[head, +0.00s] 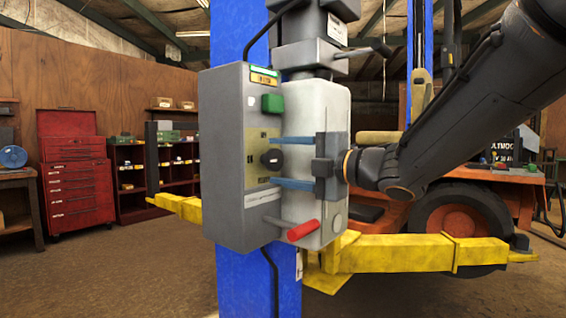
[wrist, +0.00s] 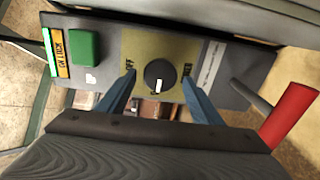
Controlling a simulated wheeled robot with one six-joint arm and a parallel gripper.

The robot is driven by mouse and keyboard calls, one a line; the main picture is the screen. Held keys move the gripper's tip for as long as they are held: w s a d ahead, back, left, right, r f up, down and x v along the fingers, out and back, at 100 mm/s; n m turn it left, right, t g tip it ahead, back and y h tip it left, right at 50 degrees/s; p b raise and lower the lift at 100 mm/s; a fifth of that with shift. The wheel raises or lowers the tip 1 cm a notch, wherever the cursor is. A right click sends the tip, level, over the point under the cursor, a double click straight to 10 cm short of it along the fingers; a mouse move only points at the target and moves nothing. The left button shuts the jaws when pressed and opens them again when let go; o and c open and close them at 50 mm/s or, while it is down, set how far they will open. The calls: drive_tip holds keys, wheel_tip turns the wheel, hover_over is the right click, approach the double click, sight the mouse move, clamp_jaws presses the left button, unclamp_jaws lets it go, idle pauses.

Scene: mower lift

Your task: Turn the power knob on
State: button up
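The black round power knob (head: 272,160) sits on a yellow-green plate on the front of the grey control box (head: 224,150). In the wrist view the knob (wrist: 160,75) has a white mark near its lower edge. A label that seems to read OFF (wrist: 128,66) is left of it, and another dark label (wrist: 187,70), hard to read, is to its right. My gripper (head: 277,162) is open with its blue fingers pointing at the box. In the wrist view the fingers (wrist: 158,79) lie on either side of the knob, with gaps visible.
A green button (head: 272,103) is above the knob, beside a lit label (head: 264,77). A red-handled lever (head: 302,230) sticks out below. The box is on a blue post (head: 232,290) with yellow lift arms (head: 400,252). A red tool chest (head: 75,185) stands behind left.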

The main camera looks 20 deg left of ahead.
drive_tip(key=shift+d, duration=0.15)
drive_tip(key=v, duration=0.7)
drive_tip(key=shift+s+d, duration=0.15)
drive_tip(key=shift+d, duration=0.1)
